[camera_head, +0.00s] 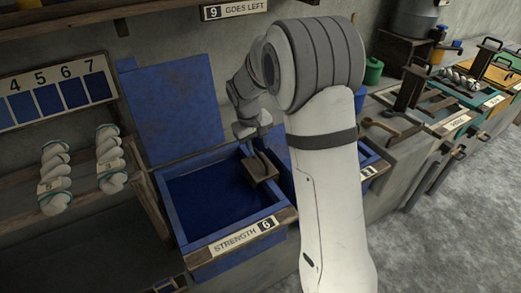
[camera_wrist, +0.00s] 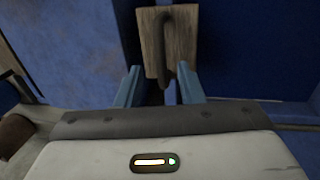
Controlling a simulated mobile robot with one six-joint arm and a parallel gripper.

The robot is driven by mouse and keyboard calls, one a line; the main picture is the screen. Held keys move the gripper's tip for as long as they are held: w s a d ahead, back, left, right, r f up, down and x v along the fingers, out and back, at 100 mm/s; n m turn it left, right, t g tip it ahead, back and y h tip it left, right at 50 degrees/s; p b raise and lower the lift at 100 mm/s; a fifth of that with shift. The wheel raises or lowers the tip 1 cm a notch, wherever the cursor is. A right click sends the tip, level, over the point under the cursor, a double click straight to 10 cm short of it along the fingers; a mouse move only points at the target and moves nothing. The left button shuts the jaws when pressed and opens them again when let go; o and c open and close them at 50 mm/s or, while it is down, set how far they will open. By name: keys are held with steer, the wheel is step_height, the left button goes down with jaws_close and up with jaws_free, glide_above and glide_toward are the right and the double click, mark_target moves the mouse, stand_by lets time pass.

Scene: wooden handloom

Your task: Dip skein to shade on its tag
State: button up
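Two pale twisted skeins hang side by side on a rack at the left in the head view: the left skein (camera_head: 54,178) and the right skein (camera_head: 110,160). Each carries a small pale tag, too small to read. A blue vat (camera_head: 240,228) labelled STRENGTH 6 stands open with dark blue inside. My gripper (camera_head: 262,150) is over the vat's right side, by a wooden block (camera_head: 260,168) with a dark handle. In the wrist view the handle (camera_wrist: 163,50) lies between my fingers (camera_wrist: 159,72), which look apart with gaps beside it. No skein is in my gripper.
A shade card (camera_head: 58,90) with numbered blue patches hangs above the skeins. A raised blue panel (camera_head: 175,115) stands behind the vat. A second blue vat (camera_head: 372,160) is partly hidden by my arm. Several labelled trays (camera_head: 462,122) and tools line the bench at right.

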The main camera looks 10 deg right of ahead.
steer(key=r, duration=0.4)
steer(key=shift+s+a+r, duration=0.1)
steer(key=shift+a+r, duration=0.05)
steer(key=shift+a, duration=0.25)
stand_by(2.5)
stand_by(1.0)
